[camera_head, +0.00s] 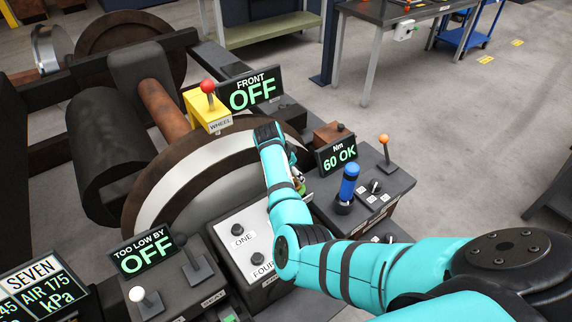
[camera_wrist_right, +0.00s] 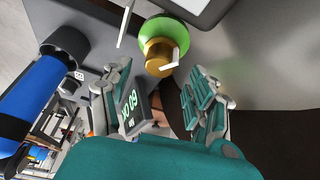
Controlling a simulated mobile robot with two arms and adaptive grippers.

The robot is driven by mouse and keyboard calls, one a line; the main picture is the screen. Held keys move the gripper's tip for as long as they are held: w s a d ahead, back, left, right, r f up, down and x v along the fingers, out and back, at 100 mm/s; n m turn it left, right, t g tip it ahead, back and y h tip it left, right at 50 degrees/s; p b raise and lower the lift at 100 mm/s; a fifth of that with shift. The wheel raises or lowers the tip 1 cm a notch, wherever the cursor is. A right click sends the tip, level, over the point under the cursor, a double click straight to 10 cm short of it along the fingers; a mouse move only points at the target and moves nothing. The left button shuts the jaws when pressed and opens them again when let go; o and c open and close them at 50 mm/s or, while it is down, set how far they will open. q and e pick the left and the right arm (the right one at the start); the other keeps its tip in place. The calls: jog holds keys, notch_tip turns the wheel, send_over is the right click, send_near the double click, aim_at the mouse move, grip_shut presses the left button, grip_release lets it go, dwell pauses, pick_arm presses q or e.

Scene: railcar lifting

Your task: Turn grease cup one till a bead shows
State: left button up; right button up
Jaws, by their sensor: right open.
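A brass-coloured cup with a green collar (camera_wrist_right: 160,48) shows in the right wrist view, with a small pale tab on it. I cannot read a number on it. My right gripper (camera_wrist_right: 158,70) is open, its two fingers apart on either side just short of the cup, apparently not touching it. In the head view my right gripper (camera_head: 292,172) is mostly hidden by my wrist, with a bit of green beside it. A white panel (camera_head: 232,224) carries dark knobs labelled ONE (camera_head: 237,230) and FOUR (camera_head: 258,258). My left gripper is not in view.
A blue-handled lever (camera_head: 347,184) stands right of my gripper, beside a display reading 60 OK (camera_head: 338,157). A large wheel (camera_head: 150,190) lies behind-left. A yellow WHEEL box (camera_head: 207,112) has a red-knobbed lever. Open floor (camera_head: 450,120) lies to the right.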

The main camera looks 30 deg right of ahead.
jog(key=v, duration=0.7)
jog(key=shift+a+r, duration=0.2)
jog(key=shift+r, duration=0.15)
jog(key=shift+s, duration=0.1)
